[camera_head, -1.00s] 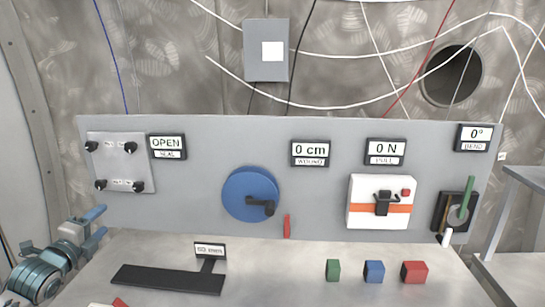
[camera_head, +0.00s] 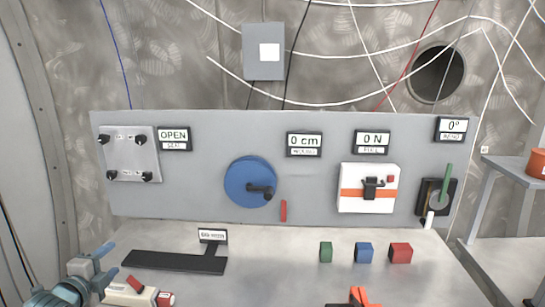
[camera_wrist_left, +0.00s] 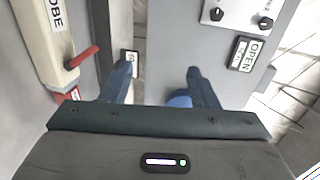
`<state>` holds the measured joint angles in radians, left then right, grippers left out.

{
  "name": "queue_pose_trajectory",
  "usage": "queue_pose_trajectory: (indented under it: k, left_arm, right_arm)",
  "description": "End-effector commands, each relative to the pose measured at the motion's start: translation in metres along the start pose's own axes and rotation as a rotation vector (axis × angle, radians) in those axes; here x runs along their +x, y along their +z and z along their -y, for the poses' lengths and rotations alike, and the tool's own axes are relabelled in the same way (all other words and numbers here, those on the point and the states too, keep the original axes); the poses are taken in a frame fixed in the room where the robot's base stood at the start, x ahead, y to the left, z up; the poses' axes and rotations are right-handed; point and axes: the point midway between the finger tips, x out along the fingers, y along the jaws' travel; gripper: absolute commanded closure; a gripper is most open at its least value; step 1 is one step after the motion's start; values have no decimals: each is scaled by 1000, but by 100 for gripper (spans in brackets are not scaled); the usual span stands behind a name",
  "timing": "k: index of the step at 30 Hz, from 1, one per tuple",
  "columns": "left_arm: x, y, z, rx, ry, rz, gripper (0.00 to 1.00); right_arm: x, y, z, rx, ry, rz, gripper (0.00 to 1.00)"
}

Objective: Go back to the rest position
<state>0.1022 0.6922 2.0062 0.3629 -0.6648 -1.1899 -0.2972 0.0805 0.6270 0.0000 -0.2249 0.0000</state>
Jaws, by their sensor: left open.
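My left gripper (camera_head: 112,259) is at the lower left in the head view, with blue fingers spread and nothing between them. It is near a cream box (camera_head: 127,293) with a red handle, close to the table's left side. In the left wrist view the gripper (camera_wrist_left: 160,78) points toward the panel, fingers apart. The cream box (camera_wrist_left: 58,45), lettered "OBE" where visible, lies to the left there, with its red handle (camera_wrist_left: 83,57). An orange tip (camera_head: 352,298), seemingly my right gripper, is cut off at the bottom edge; its jaws cannot be judged.
A grey panel (camera_head: 225,142) stands behind the table (camera_head: 280,285), with a blue wheel (camera_head: 243,178) and a white box (camera_head: 352,200). A black stand (camera_head: 175,263) and green (camera_head: 326,252), blue (camera_head: 364,252) and red (camera_head: 400,252) blocks are on the table. A side table (camera_head: 515,170) stands right.

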Motion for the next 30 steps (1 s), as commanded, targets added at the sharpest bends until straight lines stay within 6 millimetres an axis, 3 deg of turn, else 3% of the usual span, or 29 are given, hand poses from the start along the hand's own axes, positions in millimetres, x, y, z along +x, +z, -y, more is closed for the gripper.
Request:
queue_pose_trajectory:
  k: [5, 8, 12, 15, 21, 30]
  left_arm:
    - [-21, -28, -60, -178, 136, 22, 45]
    - [-44, -49, -104, -321, 241, 60, 45]
    - [-101, -85, -177, -602, 432, 182, 45]
    - [-144, -105, -215, -783, 542, 301, 45]
    - [-213, -128, -256, -1033, 671, 517, 45]
    - [-295, -151, -285, -1282, 768, 811, 45]
  right_arm:
    - [0, -1, -2, -1, 2, -1, 64]
    - [0, 3, -2, -1, 2, 3, 64]
    - [0, 5, -2, -1, 2, 6, 64]
    - [0, 4, -2, -1, 2, 5, 64]
    - [0, 4, -1, -1, 1, 5, 64]
    - [0, 4, 2, 1, -3, 5, 64]
